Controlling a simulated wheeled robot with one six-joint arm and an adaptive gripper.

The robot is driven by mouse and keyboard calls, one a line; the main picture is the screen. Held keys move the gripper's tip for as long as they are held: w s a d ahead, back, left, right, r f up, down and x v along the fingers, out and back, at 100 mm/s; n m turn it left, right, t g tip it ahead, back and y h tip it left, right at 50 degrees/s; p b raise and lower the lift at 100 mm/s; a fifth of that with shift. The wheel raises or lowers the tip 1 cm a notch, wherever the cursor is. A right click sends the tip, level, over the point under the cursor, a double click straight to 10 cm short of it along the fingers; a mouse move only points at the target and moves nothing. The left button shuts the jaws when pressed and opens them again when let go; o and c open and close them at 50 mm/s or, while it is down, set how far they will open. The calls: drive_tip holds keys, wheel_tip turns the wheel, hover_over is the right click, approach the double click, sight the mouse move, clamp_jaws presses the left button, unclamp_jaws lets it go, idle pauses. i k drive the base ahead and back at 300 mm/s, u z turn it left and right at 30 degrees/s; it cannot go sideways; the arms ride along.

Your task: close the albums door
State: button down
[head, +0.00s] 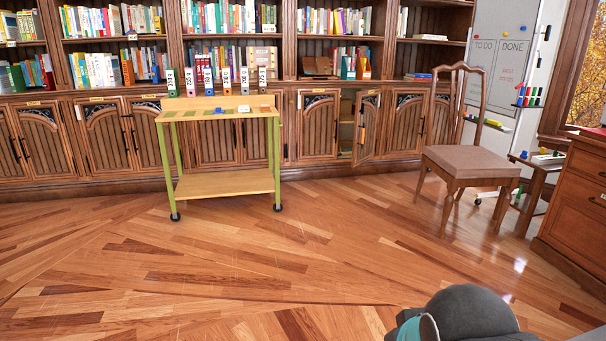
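One lower cabinet door (367,130) stands ajar in the head view, right of centre along the back wall. It is brown wood with vertical grooves, a dark handle and a small label at its top, too small to read. It swings out into the room, and the dark cabinet opening (346,125) with shelves shows to its left. The other lower doors look shut. I cannot read which door is named albums. My gripper is not in view; only a grey and teal part of my arm shows at the bottom right.
A wooden chair (470,166) stands to the right of the open door, nearer to me. A wheeled green-legged cart (225,185) with binders behind its top stands left of it. A whiteboard (505,75) and a desk (580,200) are at the right. The middle floor (300,250) is clear.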

sight(369, 128)
drive_tip(key=z, duration=0.1)
drive_tip(key=i, duration=1.85)
drive_tip(key=z, duration=0.25)
drive_tip(key=i, duration=1.95)
drive_tip(key=z, duration=0.35)
drive_tip(key=i, duration=1.7)
drive_tip(key=z, duration=0.15)
